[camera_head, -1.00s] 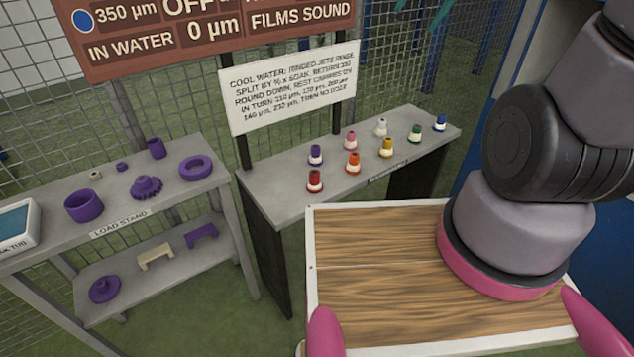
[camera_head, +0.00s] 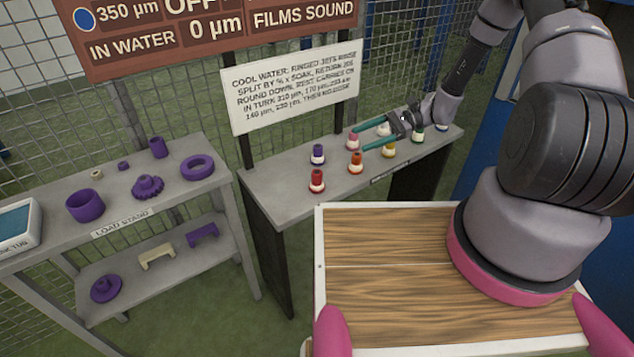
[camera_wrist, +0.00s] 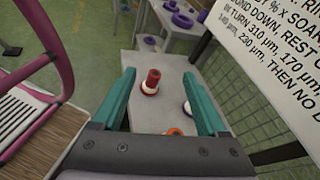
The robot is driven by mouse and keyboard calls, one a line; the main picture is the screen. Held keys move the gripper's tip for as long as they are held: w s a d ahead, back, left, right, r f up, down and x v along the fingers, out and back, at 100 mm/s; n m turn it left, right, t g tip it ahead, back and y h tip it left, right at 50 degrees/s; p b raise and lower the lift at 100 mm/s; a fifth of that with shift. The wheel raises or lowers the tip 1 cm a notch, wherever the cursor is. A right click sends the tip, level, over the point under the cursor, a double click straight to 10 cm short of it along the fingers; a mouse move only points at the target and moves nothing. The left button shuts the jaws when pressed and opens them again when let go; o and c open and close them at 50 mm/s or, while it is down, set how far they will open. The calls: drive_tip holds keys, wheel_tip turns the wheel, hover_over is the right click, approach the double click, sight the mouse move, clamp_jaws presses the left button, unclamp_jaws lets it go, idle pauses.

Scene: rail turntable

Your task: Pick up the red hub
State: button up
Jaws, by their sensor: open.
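The red hub (camera_head: 317,180), a small red piece with a white ring at its base, stands upright at the near left end of the grey bench (camera_head: 275,200). It also shows in the wrist view (camera_wrist: 150,84), between and beyond the two teal fingers. My gripper (camera_head: 358,140) is open and empty above the bench, over the coloured hubs. It is to the right of the red hub and apart from it, with its fingers pointing left.
A purple hub (camera_head: 318,153) and an orange hub (camera_head: 355,162) stand close to the red one. Pink, yellow and other hubs are further right, some partly behind my gripper. A sign (camera_head: 290,88) rises behind the bench. The load stand (camera_head: 60,235) with purple parts is left.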

sight(317, 176)
drive_tip(key=a+f+m+t+y, duration=0.1)
drive_tip(key=f+m, duration=0.1)
drive_tip(key=f, duration=0.2)
drive_tip(key=s+a+f+m+t+y, duration=0.1)
drive_tip(key=f, duration=0.3)
drive_tip(key=s+a+f+m+t+y, duration=0.1)
drive_tip(key=f+m, duration=0.1)
drive_tip(key=f, duration=0.2)
drive_tip(key=shift+s+a+f+m+t+y, duration=0.25)
drive_tip(key=shift+a+f+m+t+y, duration=0.05)
drive_tip(key=shift+a+f+y, duration=0.1)
drive_tip(key=a, duration=0.4)
drive_tip(key=shift+a+f, duration=0.1)
drive_tip(key=shift+a, duration=0.2)
drive_tip(key=shift+w+a+f, duration=0.1)
drive_tip(key=shift+w+a, duration=0.05)
drive_tip(key=shift+a, duration=1.3)
drive_tip(key=shift+w+a, duration=0.15)
drive_tip(key=shift+a, duration=1.3)
clamp_jaws()
